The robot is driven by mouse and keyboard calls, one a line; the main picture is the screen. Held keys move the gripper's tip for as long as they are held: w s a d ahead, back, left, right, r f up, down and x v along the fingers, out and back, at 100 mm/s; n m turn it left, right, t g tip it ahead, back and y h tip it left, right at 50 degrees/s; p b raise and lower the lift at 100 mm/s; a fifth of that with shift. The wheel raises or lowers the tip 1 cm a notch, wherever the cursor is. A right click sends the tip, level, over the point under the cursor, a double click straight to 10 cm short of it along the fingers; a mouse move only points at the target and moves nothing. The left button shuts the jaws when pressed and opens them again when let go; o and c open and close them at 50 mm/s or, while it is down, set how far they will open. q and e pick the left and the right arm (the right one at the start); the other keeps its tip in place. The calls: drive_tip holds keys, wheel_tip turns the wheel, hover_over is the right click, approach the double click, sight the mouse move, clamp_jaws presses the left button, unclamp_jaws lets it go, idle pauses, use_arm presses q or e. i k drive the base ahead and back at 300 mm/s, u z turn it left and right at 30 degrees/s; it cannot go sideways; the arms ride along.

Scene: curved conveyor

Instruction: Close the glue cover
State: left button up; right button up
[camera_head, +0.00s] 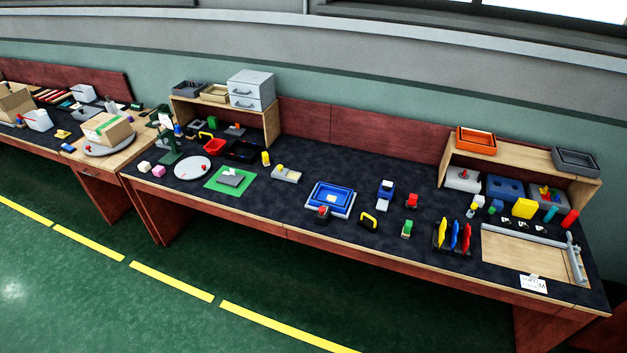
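I view the workbench (350,232) from a distance, and neither gripper shows. No object can be told for certain as the glue or its cover at this size. A teal cylinder (550,214) and a red cylinder (571,219) stand near the right end. Whether any of them has an open or closed cover is too small to tell.
A blue tray (330,198) sits mid-bench. A wooden board with a grey arm (530,256) lies at the right. Shelves hold an orange bin (476,141) and grey drawers (251,90). The green floor (120,300) in front is clear, with a yellow dashed line.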

sight(280, 170)
drive_tip(key=z, duration=0.1)
drive_tip(key=k, duration=0.3)
drive_tip(key=u, duration=0.55)
drive_tip(key=i, duration=0.5)
drive_tip(key=u, duration=0.75)
drive_tip(key=i, duration=1.3)
drive_tip(key=z, duration=0.8)
drive_tip(key=i, duration=0.45)
drive_tip(key=z, duration=0.65)
